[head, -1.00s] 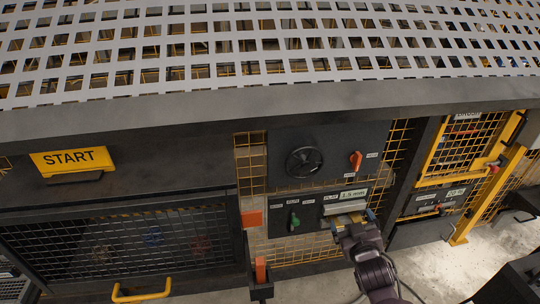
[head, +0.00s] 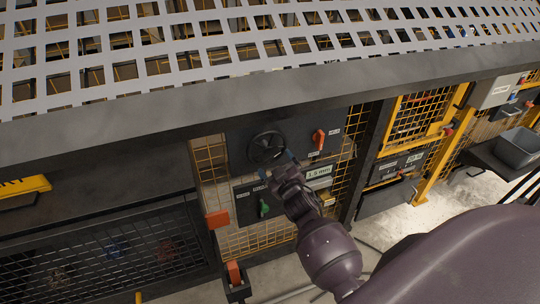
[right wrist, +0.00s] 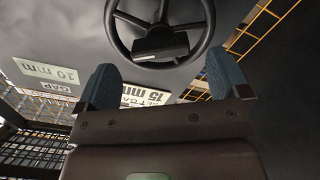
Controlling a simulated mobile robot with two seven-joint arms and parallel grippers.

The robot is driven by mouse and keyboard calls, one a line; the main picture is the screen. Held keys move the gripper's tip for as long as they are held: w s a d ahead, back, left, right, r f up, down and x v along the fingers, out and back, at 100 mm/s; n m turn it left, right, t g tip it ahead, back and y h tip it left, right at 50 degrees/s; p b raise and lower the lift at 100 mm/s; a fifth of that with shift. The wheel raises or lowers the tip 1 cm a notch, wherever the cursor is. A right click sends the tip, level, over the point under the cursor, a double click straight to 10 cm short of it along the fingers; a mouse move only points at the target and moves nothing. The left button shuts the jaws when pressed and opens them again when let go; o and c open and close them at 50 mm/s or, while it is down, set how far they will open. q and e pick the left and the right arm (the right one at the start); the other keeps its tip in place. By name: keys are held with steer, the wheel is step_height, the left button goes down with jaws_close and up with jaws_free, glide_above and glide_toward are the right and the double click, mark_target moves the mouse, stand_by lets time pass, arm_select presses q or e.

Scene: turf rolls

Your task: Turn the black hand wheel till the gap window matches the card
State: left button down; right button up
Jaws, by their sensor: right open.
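The black hand wheel (head: 266,147) is on the dark upper panel. In the right wrist view, its rim and hub (right wrist: 160,42) are just beyond my fingertips. My right gripper (head: 276,168) is open at the wheel's lower side, its blue fingers (right wrist: 162,80) apart with nothing between them. I cannot tell whether they touch the rim. The set-gap card (head: 319,172) reads 1.5 mm; part of it also shows in the right wrist view (right wrist: 155,97). A pale window labelled GAP (right wrist: 48,73) seems to read 2.0 mm. My left gripper is out of view.
An orange-red switch (head: 318,138) is right of the wheel. A green knob (head: 264,208) is on the lower panel, left of my right arm. Yellow mesh (head: 208,160) flanks the panels, and the perforated grey cover (head: 190,62) overhangs them.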

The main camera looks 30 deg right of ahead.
mark_target(273, 158)
steer(key=shift+x, duration=2.45)
steer(key=c, duration=1.3)
